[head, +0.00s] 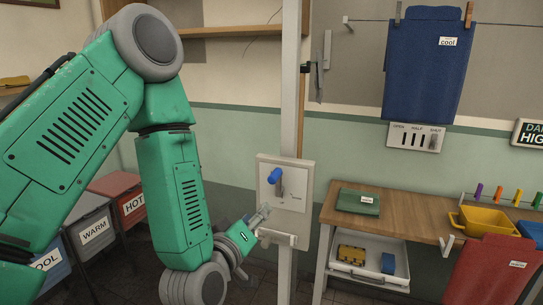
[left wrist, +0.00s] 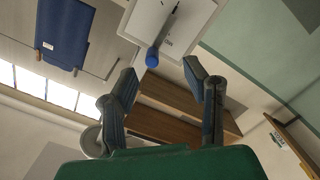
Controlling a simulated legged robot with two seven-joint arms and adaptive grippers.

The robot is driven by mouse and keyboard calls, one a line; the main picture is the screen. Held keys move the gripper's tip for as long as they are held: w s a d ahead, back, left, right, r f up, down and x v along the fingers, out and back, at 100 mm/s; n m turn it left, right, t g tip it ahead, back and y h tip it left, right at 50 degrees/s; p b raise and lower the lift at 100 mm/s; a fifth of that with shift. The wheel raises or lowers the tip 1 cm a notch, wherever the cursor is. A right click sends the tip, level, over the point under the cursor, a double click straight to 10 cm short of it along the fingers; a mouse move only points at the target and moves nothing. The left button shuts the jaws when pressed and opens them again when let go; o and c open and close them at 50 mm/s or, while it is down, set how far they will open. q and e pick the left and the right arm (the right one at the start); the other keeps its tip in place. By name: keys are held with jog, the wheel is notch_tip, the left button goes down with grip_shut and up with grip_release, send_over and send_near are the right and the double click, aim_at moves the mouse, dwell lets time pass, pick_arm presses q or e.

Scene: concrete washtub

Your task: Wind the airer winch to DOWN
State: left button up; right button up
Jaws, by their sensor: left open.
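The airer winch (head: 297,171) is a pale panel on a white upright post. Its crank has a blue handle (head: 274,176), which points up and left from the hub. Small marks on the panel are too small to read. My left gripper (head: 262,217) is just below and left of the handle, by the panel's lower left edge, and is empty. In the left wrist view the blue handle (left wrist: 152,57) lies ahead of my left gripper (left wrist: 163,76), whose fingers are apart, with no visible contact. My right gripper is not in view.
A wooden bench (head: 400,217) stands right of the post, with a green folded cloth (head: 358,201) and a yellow tub (head: 483,220). A blue cloth (head: 424,65) hangs above. Labelled bins (head: 95,229) stand left, behind my left arm.

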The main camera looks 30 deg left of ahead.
aim_at(275, 176)
pick_arm(q)
jog(key=shift+n+t+y, duration=0.3)
jog(key=shift+n+y, duration=0.1)
jog(key=r+p+x, duration=0.1)
jog(key=x, duration=0.3)
jog(key=r+p+x, duration=0.1)
jog(key=x, duration=0.3)
jog(key=r+p+x, duration=0.1)
jog(key=x, duration=0.4)
jog(key=shift+a, duration=0.25)
jog(key=shift+w, duration=0.45)
grip_shut()
